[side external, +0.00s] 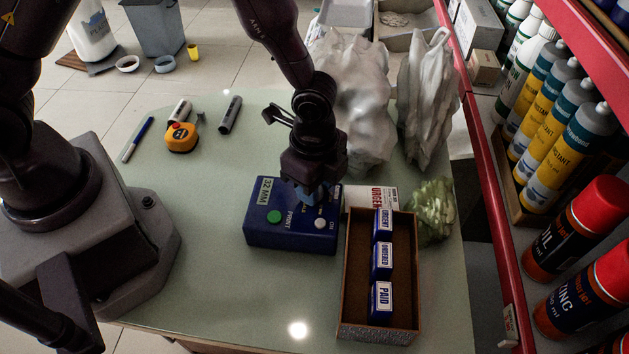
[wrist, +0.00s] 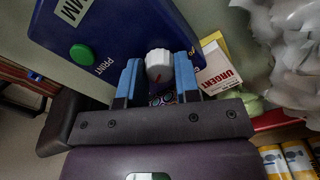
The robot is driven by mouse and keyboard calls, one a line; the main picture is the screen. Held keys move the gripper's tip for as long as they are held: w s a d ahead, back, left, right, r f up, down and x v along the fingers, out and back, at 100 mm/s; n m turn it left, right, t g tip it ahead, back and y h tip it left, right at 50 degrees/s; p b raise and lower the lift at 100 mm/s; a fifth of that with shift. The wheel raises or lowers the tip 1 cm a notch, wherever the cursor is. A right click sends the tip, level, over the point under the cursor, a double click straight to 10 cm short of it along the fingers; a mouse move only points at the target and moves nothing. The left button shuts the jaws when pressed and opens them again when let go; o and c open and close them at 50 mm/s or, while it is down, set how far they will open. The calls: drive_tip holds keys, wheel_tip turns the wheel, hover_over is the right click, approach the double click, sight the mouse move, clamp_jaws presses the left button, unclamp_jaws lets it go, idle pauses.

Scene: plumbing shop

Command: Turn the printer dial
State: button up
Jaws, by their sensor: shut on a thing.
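The blue printer (side external: 262,236) sits on the table, with a "32 MM" label and a green PRINT button (side external: 274,216) on its top. It also shows in the wrist view (wrist: 125,32). The white dial (wrist: 158,62) with a red pointer mark stands between my blue fingers in the wrist view.
An open box (side external: 345,290) with several blue-and-white stamps stands right of the printer. An URGENT carton (side external: 384,196), plastic bags (side external: 425,95) and a green bag (side external: 432,208) lie behind it. A tape measure (side external: 182,138) and pens are at the left. A red shelf (side external: 482,150) borders the right.

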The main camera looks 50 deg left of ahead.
drive_tip(key=o, duration=0.9)
drive_tip(key=shift+o, duration=0.2)
drive_tip(key=shift+r, duration=0.1)
wheel_tip(320, 180, up, 13)
drive_tip(key=s+a+r+n+t, duration=0.5)
drive_tip(key=s+a+r+n, duration=0.8)
drive_tip(key=a+r+n, duration=0.1)
drive_tip(key=shift+a+r+n+t, duration=0.35)
drive_tip(key=shift+r+n, duration=0.15)
drive_tip(key=shift+r, duration=0.2)
